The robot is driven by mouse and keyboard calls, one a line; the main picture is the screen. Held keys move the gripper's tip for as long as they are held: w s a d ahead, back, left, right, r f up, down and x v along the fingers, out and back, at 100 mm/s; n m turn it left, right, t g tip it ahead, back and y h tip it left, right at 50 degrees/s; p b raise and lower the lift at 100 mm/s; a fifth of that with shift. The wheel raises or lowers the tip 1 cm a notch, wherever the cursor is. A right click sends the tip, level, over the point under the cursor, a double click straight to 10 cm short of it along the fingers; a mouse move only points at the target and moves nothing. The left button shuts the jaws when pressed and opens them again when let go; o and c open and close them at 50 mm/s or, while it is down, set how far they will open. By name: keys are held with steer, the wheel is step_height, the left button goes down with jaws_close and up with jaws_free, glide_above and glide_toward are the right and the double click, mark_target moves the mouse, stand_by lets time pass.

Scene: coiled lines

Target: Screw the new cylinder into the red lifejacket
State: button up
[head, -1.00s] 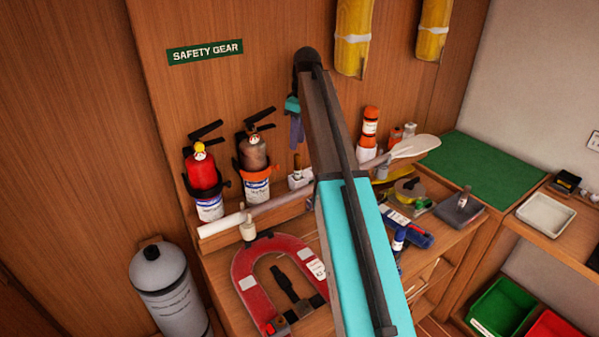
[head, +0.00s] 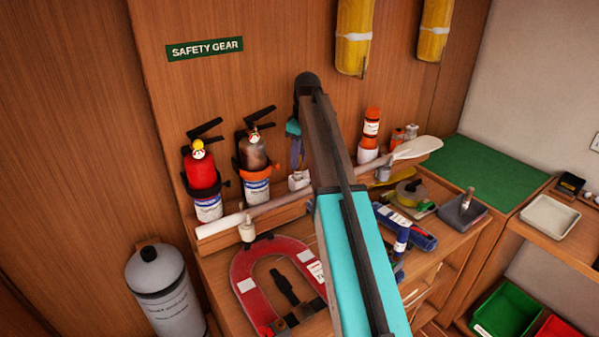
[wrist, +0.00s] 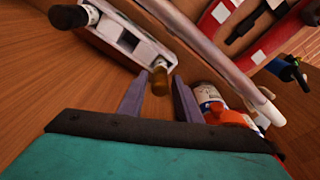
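The red lifejacket (head: 243,272), a U shape with white patches, lies on the bench; part of it shows at the top of the wrist view (wrist: 277,36). My gripper (wrist: 160,92) has two purple fingers spread apart. A small cylinder with a brownish end (wrist: 160,78) shows between the fingertips, by a white holder (wrist: 138,44); I cannot tell whether the fingers touch it. In the head view my gripper (head: 297,160) is just above the white holder (head: 299,180), and my arm hides part of the bench. A dark-ended cylinder (wrist: 72,16) is at the holder's other end.
A red extinguisher (head: 202,175) and a brownish one (head: 254,155) stand left of my gripper. A long pale oar (head: 270,205) lies along the bench's back. An orange-and-white canister (head: 370,130) stands right of my arm. A grey tank (head: 165,285) stands left.

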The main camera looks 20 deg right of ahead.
jaws_close()
steer(key=shift+r+p, duration=0.35)
steer(key=shift+r, duration=0.1)
stand_by(0.6)
steer(key=shift+r+p, duration=1.05)
steer(key=shift+r, duration=0.85)
